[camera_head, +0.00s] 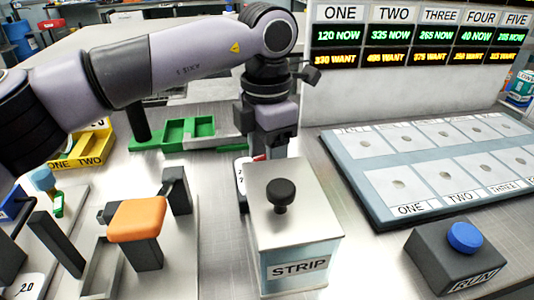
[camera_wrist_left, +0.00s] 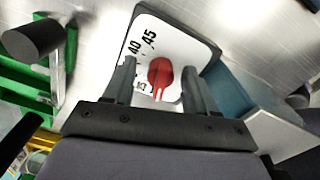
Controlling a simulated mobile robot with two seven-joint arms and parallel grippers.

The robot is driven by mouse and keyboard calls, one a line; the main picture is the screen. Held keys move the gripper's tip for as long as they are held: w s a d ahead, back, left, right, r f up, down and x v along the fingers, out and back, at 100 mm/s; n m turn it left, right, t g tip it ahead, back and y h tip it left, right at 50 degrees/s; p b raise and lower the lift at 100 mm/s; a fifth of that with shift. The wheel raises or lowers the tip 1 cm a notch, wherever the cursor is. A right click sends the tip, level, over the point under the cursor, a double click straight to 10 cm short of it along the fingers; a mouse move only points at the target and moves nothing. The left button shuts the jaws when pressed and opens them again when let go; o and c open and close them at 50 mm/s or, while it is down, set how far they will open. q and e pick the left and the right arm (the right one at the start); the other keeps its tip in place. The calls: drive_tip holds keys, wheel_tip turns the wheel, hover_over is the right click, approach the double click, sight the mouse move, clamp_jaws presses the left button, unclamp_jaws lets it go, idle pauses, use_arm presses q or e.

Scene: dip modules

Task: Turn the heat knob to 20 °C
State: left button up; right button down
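The heat knob (camera_wrist_left: 160,72) is red and sits on a white dial plate (camera_wrist_left: 180,42) with black numbers, 40 and 45 legible at the upper left. A pale line on the knob points down in the left wrist view; the number it meets is hidden or too small to read. My left gripper (camera_wrist_left: 158,85) is open, with one finger on each side of the knob and gaps visible. In the head view my left gripper (camera_head: 268,145) points down behind the STRIP box, which hides most of the dial plate (camera_head: 240,178). My right gripper is not in view.
The STRIP box (camera_head: 292,236) with a black knob stands just in front of the dial. A green tray (camera_head: 185,135) lies to its left, and a labelled panel (camera_head: 360,190) and a RUN button box (camera_head: 440,262) to its right. An orange-topped fixture (camera_head: 136,220) is front left.

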use_arm(q)
drive_tip(key=shift+r, duration=3.55)
drive_tip(key=shift+r+p, duration=0.1)
drive_tip(key=shift+p, duration=0.25)
